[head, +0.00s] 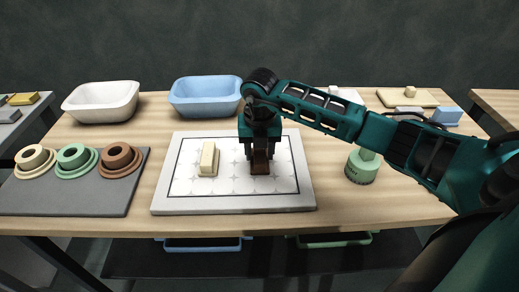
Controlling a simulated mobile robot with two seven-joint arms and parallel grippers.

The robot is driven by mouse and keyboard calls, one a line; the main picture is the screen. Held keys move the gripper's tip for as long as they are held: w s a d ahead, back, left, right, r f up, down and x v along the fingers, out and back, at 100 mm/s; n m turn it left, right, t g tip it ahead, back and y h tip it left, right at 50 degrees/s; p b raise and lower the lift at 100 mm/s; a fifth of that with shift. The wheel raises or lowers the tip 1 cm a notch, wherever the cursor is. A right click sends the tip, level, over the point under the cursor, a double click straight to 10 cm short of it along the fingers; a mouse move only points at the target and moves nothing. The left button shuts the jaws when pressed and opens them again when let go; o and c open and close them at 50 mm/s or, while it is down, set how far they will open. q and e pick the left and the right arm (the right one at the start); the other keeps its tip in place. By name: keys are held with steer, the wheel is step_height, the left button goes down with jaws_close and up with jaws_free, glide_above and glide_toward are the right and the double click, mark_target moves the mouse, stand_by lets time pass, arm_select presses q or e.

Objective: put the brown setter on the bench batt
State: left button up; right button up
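The brown setter (260,167) is a small upright block at the right part of the bench batt (233,202), a white slab with a dark border line and faint marks. My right gripper (260,155) points straight down from above, with its fingers on both sides of the brown setter, shut on it. The setter's lower end is at the batt's surface; I cannot tell whether it bears on it. Its upper part is hidden by the gripper. A cream setter (208,160) stands on the batt to the left, apart from the brown one. My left gripper is not in view.
A grey board (75,196) at the left holds cream, green and brown round pieces. White (102,101) and blue (204,97) basins stand behind. A green round weight-like piece (362,168) stands at the right, under my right arm. A beige board (407,98) lies at the back right.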

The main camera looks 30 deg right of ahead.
mark_target(260, 157)
steer(key=shift+o, duration=0.8)
steer(key=shift+r, duration=0.3)
step_height(260, 157, up, 12)
steer(key=s, duration=0.1)
steer(key=shift+a+f+p, duration=0.15)
steer(key=shift+a+p, duration=0.15)
steer(key=shift+a, duration=0.05)
steer(key=shift+s+f, duration=0.1)
steer(key=shift+s, duration=0.1)
